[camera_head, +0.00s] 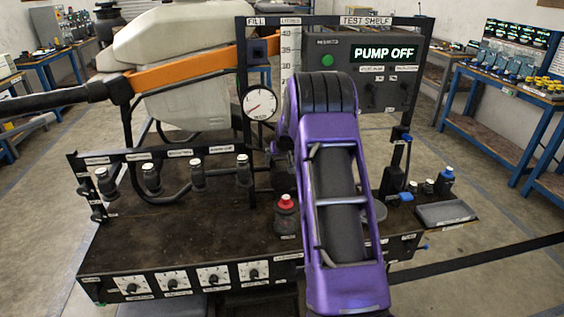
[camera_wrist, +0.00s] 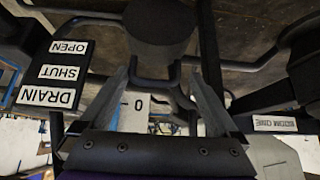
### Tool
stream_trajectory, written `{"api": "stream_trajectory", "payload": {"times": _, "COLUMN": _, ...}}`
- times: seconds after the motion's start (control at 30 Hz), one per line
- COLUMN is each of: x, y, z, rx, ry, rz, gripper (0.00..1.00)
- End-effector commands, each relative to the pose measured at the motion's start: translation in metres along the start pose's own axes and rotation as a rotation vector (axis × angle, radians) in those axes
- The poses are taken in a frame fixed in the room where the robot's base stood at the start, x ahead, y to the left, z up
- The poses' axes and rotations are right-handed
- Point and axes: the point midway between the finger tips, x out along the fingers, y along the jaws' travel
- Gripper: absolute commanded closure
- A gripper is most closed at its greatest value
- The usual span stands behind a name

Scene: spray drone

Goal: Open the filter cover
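I cannot identify the filter cover for sure, as no label naming it is readable. In the wrist view a dark round-ended cylinder (camera_wrist: 160,28) lies beyond my gripper (camera_wrist: 161,78), roughly in line with the gap between its fingers. My gripper's two fingers are apart, with nothing held between them. A bent grey tube (camera_wrist: 172,84) shows behind the gap. In the head view my purple arm reaches over the bench towards the rack, and it hides my gripper and what lies behind it.
A dark plate labelled OPEN, SHUT and DRAIN (camera_wrist: 58,72) is left of my gripper. The bench (camera_head: 190,240) carries a red-capped bottle (camera_head: 287,216) left of my arm and a grey tray (camera_head: 445,213) at right. The panel (camera_head: 365,75) reads PUMP OFF. A gauge (camera_head: 260,103) is left of my arm.

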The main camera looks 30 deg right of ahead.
Motion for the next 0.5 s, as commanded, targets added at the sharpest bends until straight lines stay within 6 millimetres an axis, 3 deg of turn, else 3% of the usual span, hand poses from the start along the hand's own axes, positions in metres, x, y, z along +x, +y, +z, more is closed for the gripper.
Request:
{"api": "stream_trajectory", "payload": {"times": 0.33, "x": 0.001, "y": 0.002, "z": 0.005, "rx": 0.002, "ry": -0.011, "rz": 0.002, "gripper": 0.07}}
{"api": "stream_trajectory", "payload": {"times": 0.5, "x": -0.014, "y": 0.003, "z": 0.004, "rx": 0.002, "ry": -0.01, "rz": 0.003, "gripper": 0.07}}
